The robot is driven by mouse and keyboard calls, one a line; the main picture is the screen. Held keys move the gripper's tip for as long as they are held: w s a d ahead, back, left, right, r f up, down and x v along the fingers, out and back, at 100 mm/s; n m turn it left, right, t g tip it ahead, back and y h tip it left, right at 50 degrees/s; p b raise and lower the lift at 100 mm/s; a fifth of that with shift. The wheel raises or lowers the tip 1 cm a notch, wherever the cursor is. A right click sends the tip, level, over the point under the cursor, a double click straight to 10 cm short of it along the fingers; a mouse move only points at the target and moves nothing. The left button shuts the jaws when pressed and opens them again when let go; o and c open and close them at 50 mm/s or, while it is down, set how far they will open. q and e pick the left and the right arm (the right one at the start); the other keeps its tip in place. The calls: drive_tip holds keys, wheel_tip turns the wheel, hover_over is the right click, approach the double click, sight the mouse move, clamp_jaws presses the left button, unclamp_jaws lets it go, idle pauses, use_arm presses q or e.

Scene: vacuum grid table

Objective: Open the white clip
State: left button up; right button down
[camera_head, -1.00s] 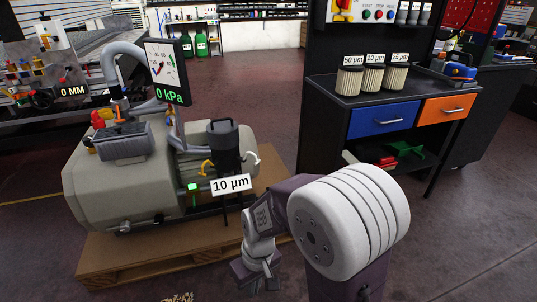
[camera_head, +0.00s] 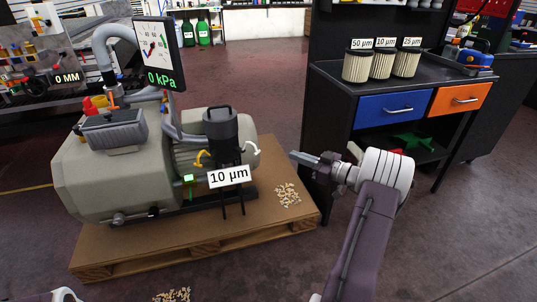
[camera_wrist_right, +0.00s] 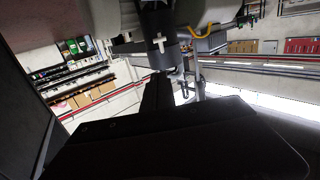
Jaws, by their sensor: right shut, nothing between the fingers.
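The white clip (camera_head: 252,146) is a small curved piece on the right side of the dark filter canister (camera_head: 221,128) on the pump. My right gripper (camera_head: 296,155) is shut and empty. It points left toward the canister from the right, apart from the clip in the head view. In the right wrist view, my dark gripper (camera_wrist_right: 158,90) points up at a dark cylinder. A small white cross-shaped part (camera_wrist_right: 160,43) shows there; I cannot tell if it is the clip.
The pump (camera_head: 110,180) stands on a wooden pallet (camera_head: 190,250) with a small pile of pellets (camera_head: 287,195). A dark cabinet (camera_head: 335,110) with filter cartridges stands behind my right arm.

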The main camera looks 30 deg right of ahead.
drive_tip(key=f+b+x, duration=0.2)
drive_tip(key=b+x, duration=0.2)
drive_tip(key=x, duration=0.9)
drive_tip(key=shift+s+f+b, duration=0.2)
drive_tip(key=shift+f+b, duration=0.2)
drive_tip(key=f+b, duration=0.1)
drive_tip(key=b, duration=0.3)
drive_tip(key=shift+a+f, duration=0.1)
drive_tip(key=shift+f, duration=0.3)
